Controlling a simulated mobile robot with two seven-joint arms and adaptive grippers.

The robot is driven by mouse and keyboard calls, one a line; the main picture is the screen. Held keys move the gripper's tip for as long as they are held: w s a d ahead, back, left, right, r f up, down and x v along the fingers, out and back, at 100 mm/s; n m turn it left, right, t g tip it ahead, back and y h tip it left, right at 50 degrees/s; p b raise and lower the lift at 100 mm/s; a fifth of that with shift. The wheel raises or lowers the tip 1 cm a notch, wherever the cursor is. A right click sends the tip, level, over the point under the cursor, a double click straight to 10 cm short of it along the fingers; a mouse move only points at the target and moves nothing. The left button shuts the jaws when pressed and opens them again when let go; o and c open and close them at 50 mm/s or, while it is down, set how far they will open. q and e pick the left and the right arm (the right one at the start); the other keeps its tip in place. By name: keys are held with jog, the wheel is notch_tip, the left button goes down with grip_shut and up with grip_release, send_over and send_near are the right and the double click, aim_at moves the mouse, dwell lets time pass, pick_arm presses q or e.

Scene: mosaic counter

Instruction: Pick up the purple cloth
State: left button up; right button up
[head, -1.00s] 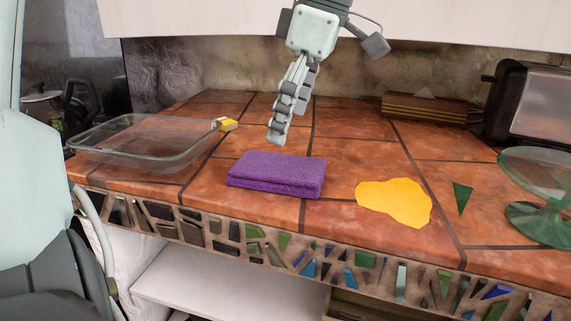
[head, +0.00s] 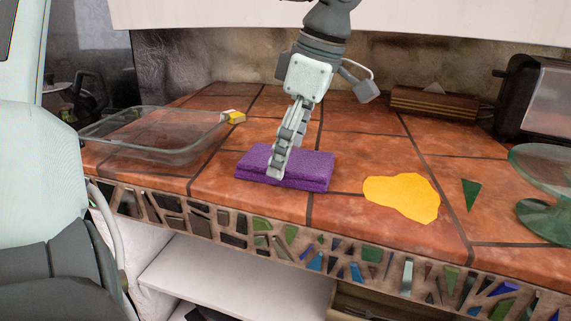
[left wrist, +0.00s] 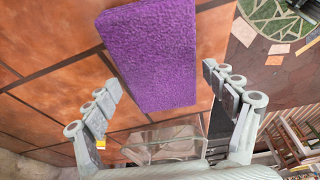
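The purple cloth (head: 312,170) is a thick folded rectangle lying flat on the tiled counter, near its front edge. My left gripper (head: 278,171) reaches down from above, and its fingertips overlap the cloth's middle in the head view. In the left wrist view the cloth (left wrist: 150,50) lies between the two spread fingers of the left gripper (left wrist: 160,78), with a gap on each side. The gripper is open and holds nothing. Whether the fingertips touch the counter cannot be told. My right gripper is not in view.
A clear glass dish (head: 150,152) stands left of the cloth, with a small yellow-and-white block (head: 233,117) by its corner. A flat yellow patch (head: 402,196), a green shard (head: 470,195) and a green glass stand (head: 545,215) are to the right. A wooden box (head: 430,103) and toaster (head: 535,105) are behind.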

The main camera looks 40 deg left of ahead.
pick_arm(q)
jog(key=c, duration=0.8)
jog(key=shift+o, duration=0.2)
jog(key=shift+r, duration=0.1)
notch_tip(320, 180, up, 10)
